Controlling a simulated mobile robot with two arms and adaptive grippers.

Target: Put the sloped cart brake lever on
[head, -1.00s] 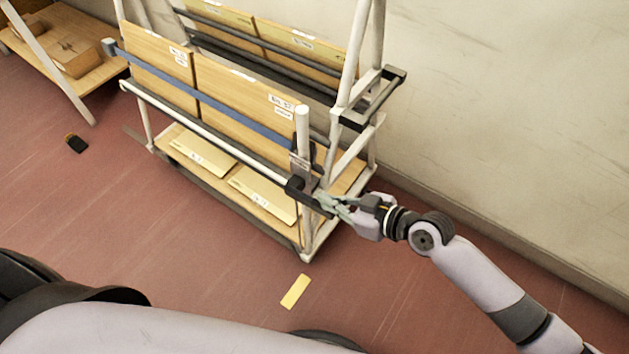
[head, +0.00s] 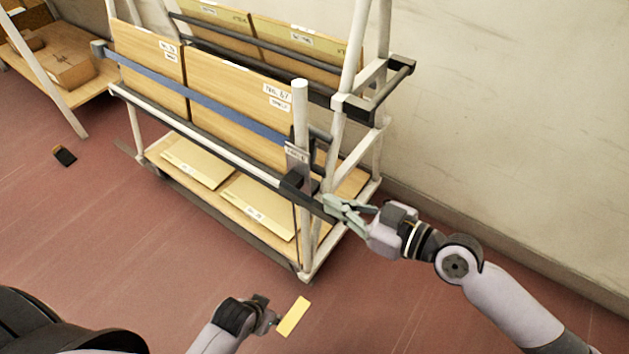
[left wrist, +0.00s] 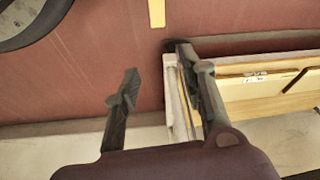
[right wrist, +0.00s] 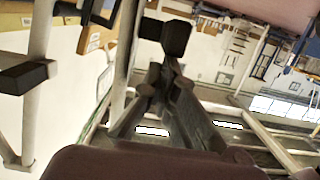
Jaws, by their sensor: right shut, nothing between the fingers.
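The sloped cart (head: 215,142) has a white tube frame, leaning boards and a lower shelf. Its brake lever (head: 306,196) is a dark bar low on the near right corner post, below a small grey label plate (head: 297,160). My right gripper (head: 329,204) is shut and empty at the lever's outer end; whether it touches cannot be told. In the right wrist view a dark block, seemingly the lever (right wrist: 174,36), lies just beyond the shut fingertips (right wrist: 162,76). My left gripper (left wrist: 152,62) is open and empty, low above the floor in front of the cart.
A yellow floor strip (head: 293,317) lies beside my left gripper. A small black object (head: 64,156) lies on the floor at left. A rack with boxes (head: 73,72) stands at the far left. A wall (head: 500,110) runs behind the cart. The red floor in front is mostly clear.

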